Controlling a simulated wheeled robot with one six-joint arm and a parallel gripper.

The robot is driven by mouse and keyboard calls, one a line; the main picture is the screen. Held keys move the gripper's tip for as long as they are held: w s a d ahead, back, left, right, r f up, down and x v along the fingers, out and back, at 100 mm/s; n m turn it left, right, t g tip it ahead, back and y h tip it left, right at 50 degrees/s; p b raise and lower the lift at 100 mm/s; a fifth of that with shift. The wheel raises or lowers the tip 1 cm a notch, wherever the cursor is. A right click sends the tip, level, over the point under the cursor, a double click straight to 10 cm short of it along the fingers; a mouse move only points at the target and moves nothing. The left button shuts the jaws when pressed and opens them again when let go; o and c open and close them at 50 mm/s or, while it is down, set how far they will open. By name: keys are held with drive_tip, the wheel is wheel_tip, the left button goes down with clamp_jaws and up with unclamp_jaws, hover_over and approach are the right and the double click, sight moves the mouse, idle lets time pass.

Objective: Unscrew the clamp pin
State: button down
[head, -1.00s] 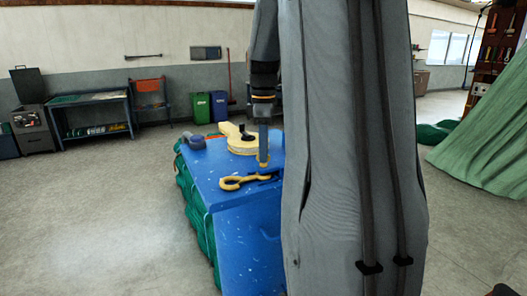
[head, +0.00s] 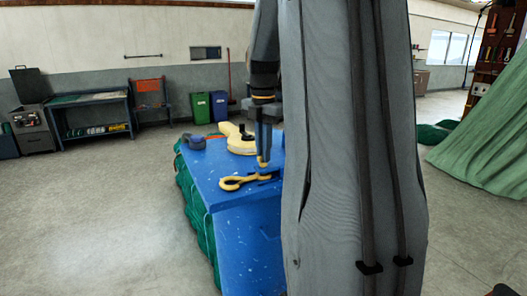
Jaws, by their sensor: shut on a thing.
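A yellow clamp (head: 232,183) with a rounded open end lies on the blue table-like block (head: 232,200), near its front edge. My gripper (head: 263,153) points straight down at the clamp's right end. It is shut on a small yellow part there, which looks like the clamp pin (head: 263,162). The pin stands upright at the clamp, and its lower end and any thread are too small to make out. My own arm hides the right side of the block.
A larger yellow piece (head: 238,141) with a dark knob and a blue-grey object (head: 194,141) lie farther back on the block. Open floor lies to the left.

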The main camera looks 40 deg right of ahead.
drive_tip(key=shift+s+f+n, duration=0.1)
drive_tip(key=shift+f+n, duration=0.15)
drive_tip(key=shift+n, duration=0.35)
drive_tip(key=c, duration=1.9)
unclamp_jaws()
drive_tip(key=shift+s, duration=0.1)
drive_tip(key=shift+o, duration=0.2)
drive_tip(key=shift+w+r, duration=0.1)
drive_tip(key=shift+w, duration=0.1)
drive_tip(key=shift+r, duration=0.1)
drive_tip(key=shift+r+b, duration=1.4)
drive_tip(key=shift+r, duration=2.45)
